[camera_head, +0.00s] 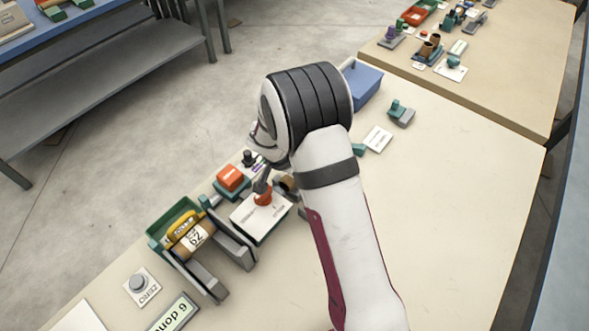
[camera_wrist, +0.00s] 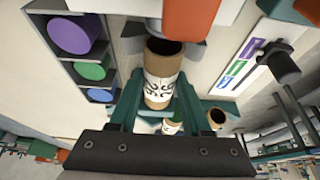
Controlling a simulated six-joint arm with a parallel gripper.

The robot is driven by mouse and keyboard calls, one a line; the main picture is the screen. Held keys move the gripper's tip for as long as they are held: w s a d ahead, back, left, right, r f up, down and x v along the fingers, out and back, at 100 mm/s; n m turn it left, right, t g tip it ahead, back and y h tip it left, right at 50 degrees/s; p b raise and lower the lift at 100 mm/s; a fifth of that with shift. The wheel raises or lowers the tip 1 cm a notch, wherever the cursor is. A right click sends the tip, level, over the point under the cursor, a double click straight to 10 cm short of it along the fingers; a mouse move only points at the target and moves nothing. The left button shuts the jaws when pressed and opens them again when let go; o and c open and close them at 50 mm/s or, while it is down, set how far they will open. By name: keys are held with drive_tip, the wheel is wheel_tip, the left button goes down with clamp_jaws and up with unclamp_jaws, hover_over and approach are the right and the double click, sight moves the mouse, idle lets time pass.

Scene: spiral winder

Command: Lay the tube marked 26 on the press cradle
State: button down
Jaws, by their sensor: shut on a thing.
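My gripper (camera_wrist: 160,90) is shut on a brown cardboard tube (camera_wrist: 163,68) with a white label, its open end away from the jaws in the wrist view. Dark marks show on that label, but I cannot read them surely. In the head view the gripper is mostly hidden behind my arm; a brown tube end (camera_head: 287,182) shows beside it. Another brown tube (camera_head: 193,240) lies at the green tray; its label looks like 26 upside down or 92. I cannot pick out the press cradle surely; grey blocks stand close around the held tube in the wrist view.
A white plate with an orange knob (camera_head: 263,196) is left of my arm. A blue box (camera_head: 362,82) stands behind. The table's right side is clear.

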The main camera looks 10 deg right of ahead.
drive_tip(key=shift+c, duration=1.8)
unclamp_jaws()
drive_tip(key=v, duration=1.2)
drive_tip(key=s+d+r+g+y, duration=0.1)
drive_tip(key=s+d+r, duration=0.25)
drive_tip(key=s, duration=0.35)
drive_tip(key=s+d+r+g, duration=0.1)
drive_tip(key=s+d+r, duration=0.25)
drive_tip(key=s, duration=0.25)
drive_tip(key=s+a+n+y, duration=0.1)
drive_tip(key=s+y, duration=0.1)
drive_tip(key=s, duration=0.6)
drive_tip(key=s+a+r+n+g+y, duration=0.1)
drive_tip(key=s+n+y, duration=0.1)
drive_tip(key=s, duration=0.6)
drive_tip(key=shift+a+r, duration=0.15)
drive_tip(key=shift+a, duration=0.2)
drive_tip(key=shift+w, duration=0.1)
